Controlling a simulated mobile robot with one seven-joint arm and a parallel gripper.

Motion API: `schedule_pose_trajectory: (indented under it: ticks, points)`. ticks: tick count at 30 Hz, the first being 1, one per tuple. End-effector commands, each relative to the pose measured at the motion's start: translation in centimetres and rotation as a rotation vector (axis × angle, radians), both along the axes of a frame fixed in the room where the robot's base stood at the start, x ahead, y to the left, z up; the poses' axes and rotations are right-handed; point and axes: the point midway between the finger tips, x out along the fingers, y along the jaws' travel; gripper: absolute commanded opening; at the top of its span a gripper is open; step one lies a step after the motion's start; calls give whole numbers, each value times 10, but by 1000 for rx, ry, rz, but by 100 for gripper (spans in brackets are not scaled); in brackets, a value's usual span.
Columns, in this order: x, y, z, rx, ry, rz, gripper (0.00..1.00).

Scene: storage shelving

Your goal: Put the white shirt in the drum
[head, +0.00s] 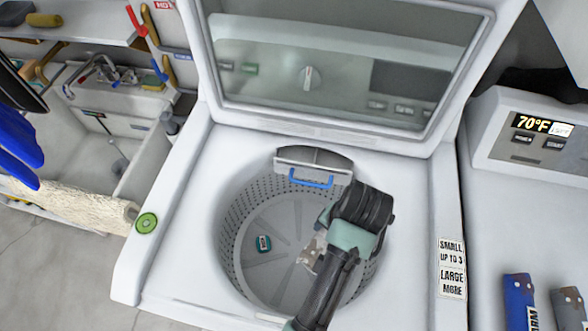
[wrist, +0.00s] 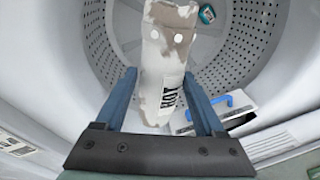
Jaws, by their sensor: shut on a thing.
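The white shirt (wrist: 160,62) is a narrow white piece with brown stains, two pale dots and a dark printed label. My gripper (wrist: 160,85) is shut on it, with a blue finger on each side. In the head view, my gripper (head: 326,238) reaches down into the open drum, and a patch of the shirt (head: 309,256) shows beside it. The drum (head: 240,225) is grey with a perforated wall. It also shows in the wrist view (wrist: 262,50). The shirt hangs inside the drum's opening; I cannot tell whether it touches the bottom.
A small teal labelled item (head: 263,243) lies on the drum floor. A drawer-like part with a blue handle (head: 312,181) is at the drum's back rim. The washer lid (head: 340,70) stands open behind. A blue labelled piece (head: 519,300) lies on the right-hand machine.

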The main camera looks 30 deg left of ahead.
Motion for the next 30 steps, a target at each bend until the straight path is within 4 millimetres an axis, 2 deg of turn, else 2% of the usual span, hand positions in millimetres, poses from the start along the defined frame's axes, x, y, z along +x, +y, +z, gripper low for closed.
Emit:
schedule_pose_trajectory:
  ticks: [2,5,10,15,23,30]
  points:
    - [5,16,2,-1,-2,-59,6]
    - [8,35,-8,-3,-2,-136,6]
    - [10,61,-62,-5,-6,-240,6]
    - [10,70,-96,-4,-9,-277,6]
    - [9,75,-121,-4,-9,-297,6]
    - [9,75,-163,-4,-8,-297,6]
